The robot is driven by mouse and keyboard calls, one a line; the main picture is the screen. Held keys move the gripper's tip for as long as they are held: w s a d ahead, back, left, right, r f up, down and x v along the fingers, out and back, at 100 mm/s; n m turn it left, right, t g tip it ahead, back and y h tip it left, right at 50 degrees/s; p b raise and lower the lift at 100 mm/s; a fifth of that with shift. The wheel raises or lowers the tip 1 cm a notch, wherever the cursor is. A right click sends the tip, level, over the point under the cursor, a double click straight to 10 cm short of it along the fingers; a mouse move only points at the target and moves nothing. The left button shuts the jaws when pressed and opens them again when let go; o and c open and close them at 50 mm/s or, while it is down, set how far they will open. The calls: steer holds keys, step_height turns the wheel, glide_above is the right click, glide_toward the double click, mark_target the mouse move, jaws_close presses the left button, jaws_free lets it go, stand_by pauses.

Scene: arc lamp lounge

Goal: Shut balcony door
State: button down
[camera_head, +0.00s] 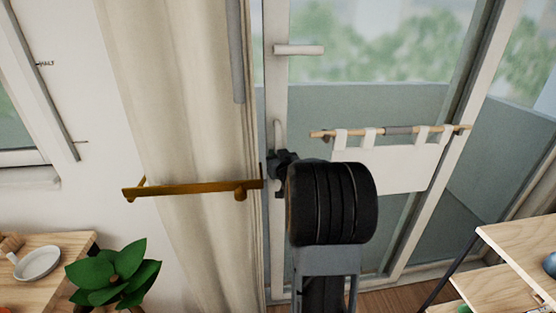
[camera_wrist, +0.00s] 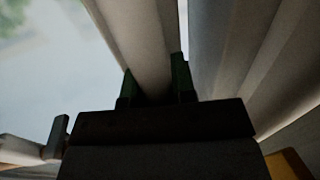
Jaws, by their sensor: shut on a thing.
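The balcony door (camera_head: 276,90) is a tall glazed panel with a pale frame. A white lever (camera_head: 298,50) sticks out from its left stile, and a pale upright pull handle (camera_head: 278,133) sits lower on it. My gripper (camera_head: 279,163) is at the lower part of this pull handle, partly hidden by my dark wrist. In the wrist view, my gripper's two dark fingers (camera_wrist: 155,85) stand either side of a pale bar (camera_wrist: 140,40), apparently the pull handle, and are shut on it. I cannot tell how far the door stands open.
A cream curtain (camera_head: 175,110) hangs left of the door, with a brass bar (camera_head: 190,188) across it close to my gripper. A white cloth (camera_head: 385,165) hangs from a wooden rod at right. A plant (camera_head: 113,270) stands lower left; wooden shelves (camera_head: 520,240) stand lower right.

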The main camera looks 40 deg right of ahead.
steer(key=shift+s+d, duration=0.15)
steer(key=shift+d, duration=0.15)
steer(key=c, duration=1.3)
jaws_free()
steer(key=shift+d, duration=0.1)
steer(key=o, duration=0.4)
steer(key=shift+a, duration=0.2)
steer(key=shift+c, duration=0.2)
steer(key=v, duration=1.3)
steer(key=shift+s+a+b, duration=0.2)
steer(key=shift+s+b, duration=0.1)
steer(key=shift+b, duration=0.1)
steer(key=shift+c, duration=0.2)
